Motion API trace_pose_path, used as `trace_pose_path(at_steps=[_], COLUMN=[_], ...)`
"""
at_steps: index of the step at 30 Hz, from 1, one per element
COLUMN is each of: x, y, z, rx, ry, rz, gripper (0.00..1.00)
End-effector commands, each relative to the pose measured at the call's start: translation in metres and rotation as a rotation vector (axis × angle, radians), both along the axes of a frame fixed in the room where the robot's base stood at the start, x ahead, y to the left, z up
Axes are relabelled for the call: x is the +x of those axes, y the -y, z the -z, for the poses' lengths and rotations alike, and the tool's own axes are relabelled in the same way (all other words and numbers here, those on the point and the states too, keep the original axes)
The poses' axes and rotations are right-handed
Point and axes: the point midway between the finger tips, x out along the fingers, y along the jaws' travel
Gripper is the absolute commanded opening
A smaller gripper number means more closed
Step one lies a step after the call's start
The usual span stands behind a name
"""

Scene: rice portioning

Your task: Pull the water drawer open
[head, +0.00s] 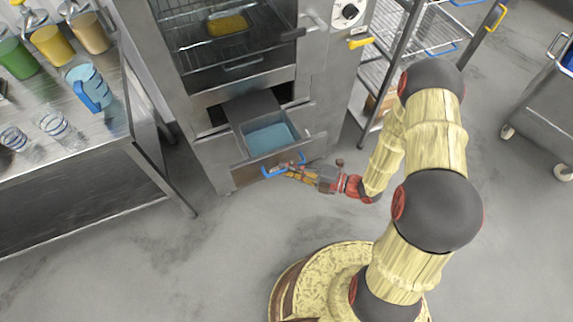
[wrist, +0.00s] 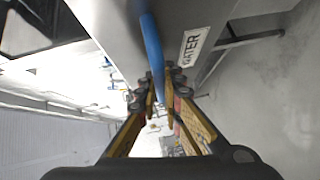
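The water drawer (head: 240,148) stands pulled out from the lower part of the steel oven cabinet, and a blue pan of water (head: 268,138) shows inside it. Its blue bar handle (head: 268,172) is on the drawer's front. My gripper (head: 287,169) is at this handle, reaching in from the right. In the wrist view the blue handle (wrist: 151,42) runs between my two fingertips (wrist: 161,88), which are close together on it. A label ending in "ATER" (wrist: 194,45) shows on the drawer front beside the handle. The exact finger contact is small and partly hidden.
Above the drawer is an oven chamber with wire racks and a yellow item (head: 227,25). A steel table (head: 115,120) with cups and a blue jug (head: 90,88) stands at left. A wire shelf rack (head: 375,72) is right of the cabinet, and a grey cart (head: 545,110) stands far right. Floor before the drawer is clear.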

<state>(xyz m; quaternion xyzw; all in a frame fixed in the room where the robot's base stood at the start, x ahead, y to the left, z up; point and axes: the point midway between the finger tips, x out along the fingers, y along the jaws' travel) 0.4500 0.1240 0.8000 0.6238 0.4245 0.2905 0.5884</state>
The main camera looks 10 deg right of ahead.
Motion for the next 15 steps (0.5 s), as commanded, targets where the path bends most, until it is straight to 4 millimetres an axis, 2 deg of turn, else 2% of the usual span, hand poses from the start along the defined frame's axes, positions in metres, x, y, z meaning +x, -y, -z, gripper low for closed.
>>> trace_pose_path(at_steps=[10, 15], x=[0.0005, 0.0006], y=[0.0001, 0.0], z=[0.0003, 0.0001], rx=[-0.001, -0.001], ry=[0.0, 0.0], rz=[0.001, 0.0], gripper=[0.27, 0.27])
